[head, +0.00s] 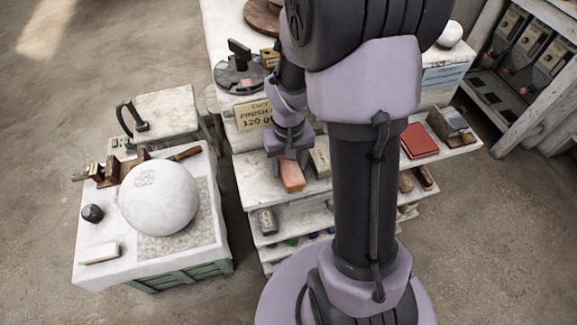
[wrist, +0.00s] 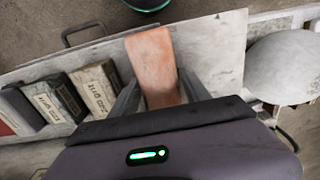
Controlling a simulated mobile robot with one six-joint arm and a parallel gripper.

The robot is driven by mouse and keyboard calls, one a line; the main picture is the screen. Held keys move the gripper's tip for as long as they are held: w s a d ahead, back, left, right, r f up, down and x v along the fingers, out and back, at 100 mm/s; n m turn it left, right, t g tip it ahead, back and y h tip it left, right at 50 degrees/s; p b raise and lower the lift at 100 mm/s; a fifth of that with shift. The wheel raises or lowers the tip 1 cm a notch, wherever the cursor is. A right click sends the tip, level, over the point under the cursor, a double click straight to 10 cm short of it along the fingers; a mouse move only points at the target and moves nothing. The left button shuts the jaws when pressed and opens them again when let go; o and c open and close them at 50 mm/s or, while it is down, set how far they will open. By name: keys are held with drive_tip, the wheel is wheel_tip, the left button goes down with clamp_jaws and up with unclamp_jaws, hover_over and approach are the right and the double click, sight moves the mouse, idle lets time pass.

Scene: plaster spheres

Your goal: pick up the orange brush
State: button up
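The orange brush (wrist: 153,62) is a plain, block-like orange-pink piece in the wrist view; no bristles show. My gripper (wrist: 160,85) has its two grey fingers against the brush's left and right sides, with no clear gap. In the head view the brush (head: 291,177) shows just below my gripper (head: 289,160), over the front of the upper shelf. I cannot tell whether its underside touches the shelf. In the wrist view its far end reaches past the shelf's edge line.
The white shelf unit (head: 254,187) holds a pale labelled block (wrist: 95,88) and dark labelled blocks (wrist: 62,97) beside the brush. A white sphere (wrist: 288,67) shows at the right of the wrist view. A red book (head: 419,141) lies on the shelf's right part.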

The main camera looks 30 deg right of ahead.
sight(289, 162)
clamp_jaws()
drive_tip(key=shift+r, duration=0.3)
wheel_tip(289, 162, up, 4)
drive_tip(key=shift+f+p, duration=0.25)
drive_tip(key=shift+p, duration=0.8)
drive_tip(key=s+a+r+b, duration=0.1)
drive_tip(key=s+a+b, duration=0.3)
drive_tip(key=s+b, duration=0.4)
drive_tip(key=shift+s+a+b, duration=0.15)
drive_tip(key=shift+s+b, duration=0.25)
drive_tip(key=shift+s, duration=3.2)
